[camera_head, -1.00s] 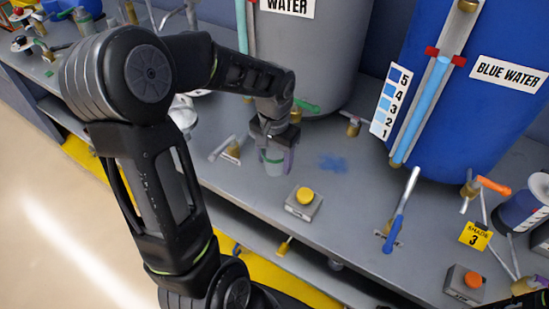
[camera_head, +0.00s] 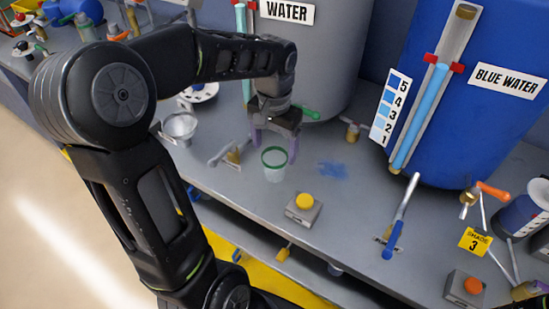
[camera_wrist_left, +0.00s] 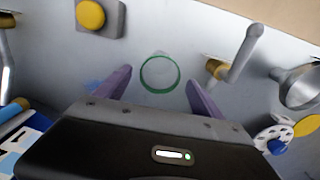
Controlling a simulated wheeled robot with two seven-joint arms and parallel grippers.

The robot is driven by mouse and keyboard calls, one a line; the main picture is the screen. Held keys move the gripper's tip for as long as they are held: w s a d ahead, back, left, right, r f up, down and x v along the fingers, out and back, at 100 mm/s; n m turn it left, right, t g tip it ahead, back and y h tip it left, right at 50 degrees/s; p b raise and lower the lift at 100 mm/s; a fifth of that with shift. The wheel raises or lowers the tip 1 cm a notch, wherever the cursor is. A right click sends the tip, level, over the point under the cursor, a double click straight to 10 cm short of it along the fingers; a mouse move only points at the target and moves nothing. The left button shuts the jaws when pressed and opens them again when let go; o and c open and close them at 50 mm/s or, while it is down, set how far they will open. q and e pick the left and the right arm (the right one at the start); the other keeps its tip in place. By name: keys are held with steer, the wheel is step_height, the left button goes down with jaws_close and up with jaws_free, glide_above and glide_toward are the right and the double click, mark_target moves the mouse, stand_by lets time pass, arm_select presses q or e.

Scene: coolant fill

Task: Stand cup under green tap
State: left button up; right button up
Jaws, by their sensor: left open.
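A clear cup (camera_head: 274,172) with a green rim stands upright on the grey bench in the head view. In the left wrist view its green ring (camera_wrist_left: 160,73) shows just beyond the fingertips, roughly centred between them. My left gripper (camera_head: 274,150) is open, behind the cup and apart from it. Its purple fingers also show spread in the left wrist view (camera_wrist_left: 160,92). The green tap handle (camera_head: 305,112) shows behind my gripper, at the foot of the grey WATER tank (camera_head: 305,60). The tap's spout is hidden by my gripper. My right gripper is not in view.
A yellow button box (camera_head: 304,207) stands in front of the cup, near the bench edge. A metal funnel (camera_head: 180,126) and a lever (camera_head: 225,153) are to the left. A blue stain (camera_head: 333,169) and the BLUE WATER tank (camera_head: 460,110) are to the right.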

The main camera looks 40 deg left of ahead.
mark_target(275, 157)
arm_select(q)
step_height(275, 157, up, 5)
steer(key=shift+r, duration=0.1)
